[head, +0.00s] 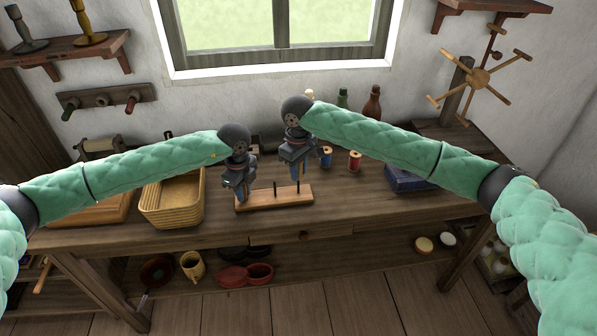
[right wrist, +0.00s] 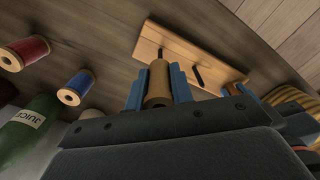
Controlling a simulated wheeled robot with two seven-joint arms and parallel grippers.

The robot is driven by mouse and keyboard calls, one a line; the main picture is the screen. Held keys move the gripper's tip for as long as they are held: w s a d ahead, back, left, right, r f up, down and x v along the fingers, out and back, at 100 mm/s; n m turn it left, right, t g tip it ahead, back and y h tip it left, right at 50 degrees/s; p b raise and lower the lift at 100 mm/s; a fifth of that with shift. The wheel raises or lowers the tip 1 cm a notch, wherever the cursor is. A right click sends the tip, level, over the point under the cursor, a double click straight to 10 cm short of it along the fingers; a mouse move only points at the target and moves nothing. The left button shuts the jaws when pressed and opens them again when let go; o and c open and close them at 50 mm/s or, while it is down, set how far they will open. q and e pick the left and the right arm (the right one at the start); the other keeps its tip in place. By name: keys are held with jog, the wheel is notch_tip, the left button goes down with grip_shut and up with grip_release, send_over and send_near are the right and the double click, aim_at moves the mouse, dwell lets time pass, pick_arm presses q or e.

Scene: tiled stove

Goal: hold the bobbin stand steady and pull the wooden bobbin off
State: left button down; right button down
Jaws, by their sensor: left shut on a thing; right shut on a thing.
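The bobbin stand (head: 272,204), a long wooden block with upright dark pegs, lies on the workbench; it also shows in the right wrist view (right wrist: 205,60). My left gripper (head: 241,200) is shut on the stand's left end; its blue fingers show at the stand's other end in the right wrist view (right wrist: 236,88). My right gripper (head: 297,203) is over the stand's right end. In the right wrist view its blue fingers are shut on the wooden bobbin (right wrist: 157,84). A dark peg shows between bobbin and block; whether it is still inside the bobbin I cannot tell.
A wicker basket (head: 172,206) stands left of the stand. A blue spool (head: 326,158), a red spool (head: 355,161) and bottles (head: 372,104) stand behind to the right. A dark blue box (head: 408,179) lies further right.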

jog(key=shift+r, duration=0.95)
jog(key=shift+r, duration=2)
pick_arm(q)
jog(key=c, duration=1.2)
grip_release()
notch_tip(320, 180, up, 12)
jog(key=shift+f, duration=0.1)
pick_arm(e)
jog(key=shift+s+f, duration=0.1)
